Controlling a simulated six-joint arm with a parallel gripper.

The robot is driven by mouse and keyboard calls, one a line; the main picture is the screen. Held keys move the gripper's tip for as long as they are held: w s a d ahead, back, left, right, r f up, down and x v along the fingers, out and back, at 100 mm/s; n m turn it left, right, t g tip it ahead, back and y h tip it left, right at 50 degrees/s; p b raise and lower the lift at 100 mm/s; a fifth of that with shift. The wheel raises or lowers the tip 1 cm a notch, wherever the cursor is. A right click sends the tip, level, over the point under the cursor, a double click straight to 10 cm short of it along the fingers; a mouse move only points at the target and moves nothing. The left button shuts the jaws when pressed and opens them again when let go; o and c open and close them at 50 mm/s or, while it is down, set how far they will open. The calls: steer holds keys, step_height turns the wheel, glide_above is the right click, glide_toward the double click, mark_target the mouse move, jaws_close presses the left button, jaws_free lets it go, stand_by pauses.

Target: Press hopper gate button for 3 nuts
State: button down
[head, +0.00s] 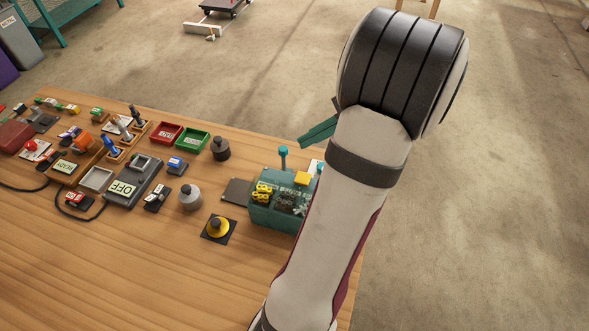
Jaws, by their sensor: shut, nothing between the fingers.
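A teal box (262,215) stands near the table's right end, partly behind my arm. It holds yellow pieces and dark and grey pieces, too small to identify surely as nuts. A round yellow button (217,227) on a black square plate lies on the table in front and left of the box. I cannot read any label tying it to a hopper gate.
A grey weight-like piece (190,197), a dark one (220,147) and a flat dark plate (238,191) are near the box. Red (166,133) and green (194,139) trays and an OFF-marked switch unit (133,183) stand left. The front of the wooden table (120,275) is clear.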

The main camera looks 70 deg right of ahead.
glide_toward(299, 176)
steer(key=shift+w+a+f, duration=0.2)
steer(key=shift+w+f, duration=0.25)
steer(key=shift+w, duration=0.35)
steer(key=shift+w+a+f, duration=0.15)
steer(key=shift+w+f, duration=0.3)
steer(key=shift+w, duration=0.4)
steer(key=shift+w+a+f, duration=0.2)
steer(key=shift+w+f, duration=0.3)
steer(key=shift+w, duration=0.3)
steer(key=shift+f, duration=0.1)
steer(key=shift+f, duration=0.3)
steer(key=shift+f, duration=0.75)
stand_by(1.0)
steer(key=shift+r, duration=1.2)
steer(key=shift+r, duration=2.5)
